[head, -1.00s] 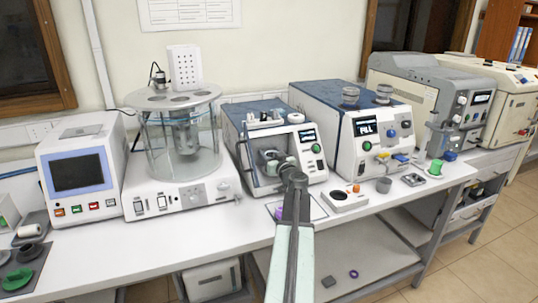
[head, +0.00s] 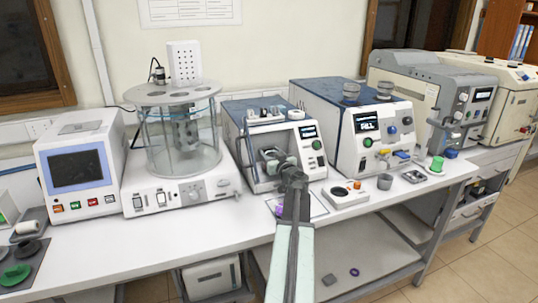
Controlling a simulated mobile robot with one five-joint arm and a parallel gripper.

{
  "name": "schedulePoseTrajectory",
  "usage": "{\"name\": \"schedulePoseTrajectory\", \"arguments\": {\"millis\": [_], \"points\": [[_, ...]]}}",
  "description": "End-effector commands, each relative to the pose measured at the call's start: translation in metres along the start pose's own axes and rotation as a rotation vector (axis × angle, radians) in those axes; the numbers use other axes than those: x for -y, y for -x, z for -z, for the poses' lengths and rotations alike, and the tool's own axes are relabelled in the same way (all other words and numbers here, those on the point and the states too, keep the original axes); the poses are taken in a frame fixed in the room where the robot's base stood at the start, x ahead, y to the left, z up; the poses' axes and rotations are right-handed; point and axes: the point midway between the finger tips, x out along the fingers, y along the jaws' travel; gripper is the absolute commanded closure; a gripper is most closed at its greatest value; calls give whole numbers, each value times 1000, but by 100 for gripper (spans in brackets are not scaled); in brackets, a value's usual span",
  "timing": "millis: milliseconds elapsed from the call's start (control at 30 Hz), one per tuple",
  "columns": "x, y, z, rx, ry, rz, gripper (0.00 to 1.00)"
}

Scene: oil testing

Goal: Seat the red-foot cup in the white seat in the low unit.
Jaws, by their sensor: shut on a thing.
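The low unit (head: 234,130) is the blue-topped white box in the middle of the bench, with an open bay in its front. My gripper (head: 270,158) reaches into this bay from the front right. It is shut on a small grey cup (head: 268,153), which I take to be the red-foot cup. The cup's foot is hidden, so I cannot see its colour. The white seat inside the bay cannot be made out behind the gripper and arm. I cannot tell whether the cup touches the seat.
A taller blue-topped unit (head: 348,122) stands to the right and a glass bath (head: 178,140) to the left. On the bench to the right are a white block with a dark hole (head: 341,195), a grey cup (head: 385,182) and a green cup (head: 437,164).

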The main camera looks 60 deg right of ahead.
Motion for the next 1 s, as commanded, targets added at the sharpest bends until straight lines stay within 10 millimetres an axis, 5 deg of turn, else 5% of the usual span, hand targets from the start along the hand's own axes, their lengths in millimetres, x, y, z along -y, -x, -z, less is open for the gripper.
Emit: {"name": "schedulePoseTrajectory", "arguments": {"millis": [167, 200, 300, 667, 1000], "points": [[0, 0, 0, 0, 0, 0, 92], [0, 0, 0, 0, 0, 0, 42], [0, 0, 0, 0, 0, -1, 22], [-1, 4, 0, 0, 0, -1, 22], [2, 61, 0, 0, 0, -2, 22]]}}
